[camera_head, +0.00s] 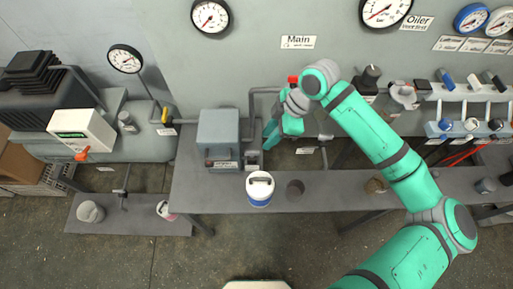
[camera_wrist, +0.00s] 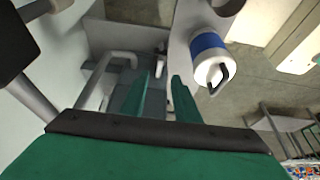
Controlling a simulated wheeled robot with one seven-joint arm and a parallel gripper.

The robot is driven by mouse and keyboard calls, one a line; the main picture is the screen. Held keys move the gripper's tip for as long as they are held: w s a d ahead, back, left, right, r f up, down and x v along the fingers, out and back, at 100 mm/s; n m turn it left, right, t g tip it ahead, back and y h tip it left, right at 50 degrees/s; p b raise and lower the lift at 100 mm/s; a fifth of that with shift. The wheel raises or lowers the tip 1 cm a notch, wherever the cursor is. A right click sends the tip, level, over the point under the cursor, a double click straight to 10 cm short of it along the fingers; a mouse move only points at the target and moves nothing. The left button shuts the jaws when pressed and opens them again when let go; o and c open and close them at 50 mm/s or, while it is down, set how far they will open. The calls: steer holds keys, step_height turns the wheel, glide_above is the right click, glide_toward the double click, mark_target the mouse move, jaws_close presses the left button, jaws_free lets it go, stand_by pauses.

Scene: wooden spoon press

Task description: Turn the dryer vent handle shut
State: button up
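My gripper (camera_head: 271,133) is over the back of the grey bench, just right of a grey box (camera_head: 218,135) with a label on its front. Beyond the fingers lie a grey box side and a bent grey pipe (camera_wrist: 108,64). A small fitting (camera_head: 252,160) sits at the box's right side, below my fingers. I cannot read which part is the dryer vent handle; labels are too small and my gripper covers part of this area.
A blue and white canister (camera_head: 259,188) stands on the bench (camera_head: 335,190) near my gripper, and shows in the wrist view (camera_wrist: 209,58). A dark cup (camera_head: 295,190) is beside it. Gauges and pipes line the wall behind. A valve bank (camera_head: 466,108) is at right.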

mark_target(256, 151)
steer(key=x, duration=0.9)
jaws_close()
